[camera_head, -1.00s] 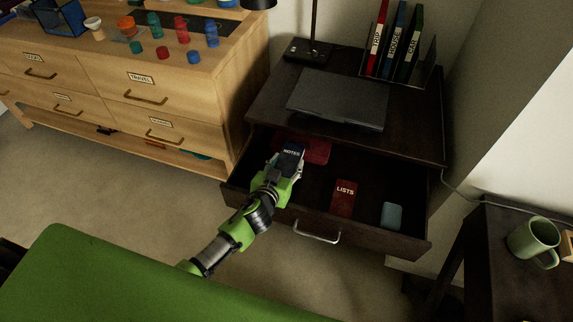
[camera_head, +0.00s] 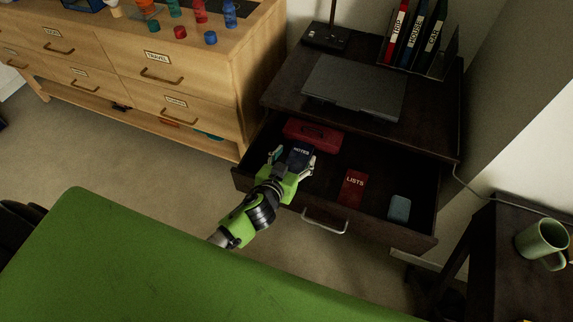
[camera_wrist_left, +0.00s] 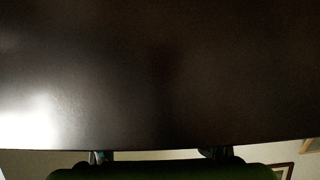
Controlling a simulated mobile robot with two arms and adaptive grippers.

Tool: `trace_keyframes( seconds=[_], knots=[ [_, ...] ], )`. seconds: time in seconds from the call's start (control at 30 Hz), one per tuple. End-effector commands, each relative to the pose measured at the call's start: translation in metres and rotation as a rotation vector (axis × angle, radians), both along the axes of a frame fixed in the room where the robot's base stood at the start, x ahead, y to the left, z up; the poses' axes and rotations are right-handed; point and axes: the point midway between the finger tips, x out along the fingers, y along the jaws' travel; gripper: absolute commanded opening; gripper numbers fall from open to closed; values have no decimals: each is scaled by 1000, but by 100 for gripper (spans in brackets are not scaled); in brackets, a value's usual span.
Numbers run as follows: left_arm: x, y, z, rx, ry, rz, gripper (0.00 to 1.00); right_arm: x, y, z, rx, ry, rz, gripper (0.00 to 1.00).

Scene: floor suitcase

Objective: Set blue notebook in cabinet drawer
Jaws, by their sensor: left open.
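The blue notebook (camera_head: 300,153), labelled NOTES, is in the left part of the open cabinet drawer (camera_head: 390,233). My left gripper (camera_head: 293,163) is open at the near side of the notebook, with its fingers spread around it. I cannot tell whether the fingers touch it. The wrist view shows a dark surface (camera_wrist_left: 160,80) filling most of the picture and only small finger parts at the bottom edge; the notebook does not show there. My right gripper is in no view.
The drawer also holds a red case (camera_head: 313,134), a red LISTS notebook (camera_head: 353,186) and a small blue-grey item (camera_head: 399,208). A laptop (camera_head: 355,87) lies on the cabinet top above. A wooden dresser (camera_head: 240,110) stands left, a table with a green mug (camera_head: 540,240) right.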

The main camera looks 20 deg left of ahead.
Motion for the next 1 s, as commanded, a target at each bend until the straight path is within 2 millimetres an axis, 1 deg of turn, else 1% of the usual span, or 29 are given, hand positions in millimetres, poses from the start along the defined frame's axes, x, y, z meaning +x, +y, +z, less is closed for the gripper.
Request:
trace_keyframes(
  seconds=[0.03, 0.2, 0.3, 0.4, 0.57, 1.0],
  knots=[
    [-13, 0, 5, -3, 0, -1, 63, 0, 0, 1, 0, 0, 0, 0],
    [-43, 2, 20, -2, -3, 1, 63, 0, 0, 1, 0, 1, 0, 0],
    [-57, 2, 26, -2, -4, 1, 63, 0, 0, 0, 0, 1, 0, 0],
    [-65, 3, 31, -1, -6, 0, 63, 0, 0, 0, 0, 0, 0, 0],
    [-69, 3, 34, 1, -8, 1, 63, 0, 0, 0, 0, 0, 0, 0],
    [-69, 3, 34, 0, -8, 1, 63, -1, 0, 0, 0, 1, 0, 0]
  ],
)
